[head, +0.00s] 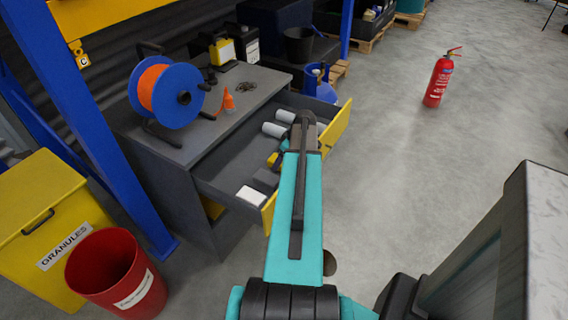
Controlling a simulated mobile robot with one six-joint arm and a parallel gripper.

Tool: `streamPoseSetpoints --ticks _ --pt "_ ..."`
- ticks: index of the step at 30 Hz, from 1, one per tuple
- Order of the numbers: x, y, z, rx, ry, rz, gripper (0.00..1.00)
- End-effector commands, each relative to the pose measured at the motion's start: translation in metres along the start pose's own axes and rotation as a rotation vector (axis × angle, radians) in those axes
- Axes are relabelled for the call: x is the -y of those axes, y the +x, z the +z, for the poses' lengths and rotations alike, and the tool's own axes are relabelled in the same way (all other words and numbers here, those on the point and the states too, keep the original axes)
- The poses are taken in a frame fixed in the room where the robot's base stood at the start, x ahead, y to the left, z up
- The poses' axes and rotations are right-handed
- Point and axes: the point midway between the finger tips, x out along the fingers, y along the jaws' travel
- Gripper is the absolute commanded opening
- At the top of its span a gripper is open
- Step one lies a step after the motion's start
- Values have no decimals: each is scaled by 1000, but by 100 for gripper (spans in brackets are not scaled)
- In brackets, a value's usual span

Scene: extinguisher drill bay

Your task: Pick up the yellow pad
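An open drawer (228,167) with a yellow front edge slides out of the grey cabinet. Inside it, a small yellow thing (273,160) shows just left of my arm and is partly hidden by it; it may be the yellow pad, but it is too small to be sure. My teal arm reaches from the bottom of the head view over the drawer. My gripper is hidden behind the end of the arm, so its fingers and anything between them do not show.
White rolls (274,130), a white block (250,195) and a dark grey block (265,179) lie in the drawer. An orange cable reel (160,92) stands on the cabinet. A red bucket (112,270) and yellow granules bin (38,225) stand left; open floor lies right, around a red extinguisher (437,80).

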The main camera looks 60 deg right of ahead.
Motion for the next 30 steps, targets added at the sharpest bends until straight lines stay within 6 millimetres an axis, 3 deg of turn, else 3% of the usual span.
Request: streamPoseSetpoints --ticks 28,30 --pt "-1 4 3 0 1 1 70" --pt "-1 4 3 0 1 1 58"
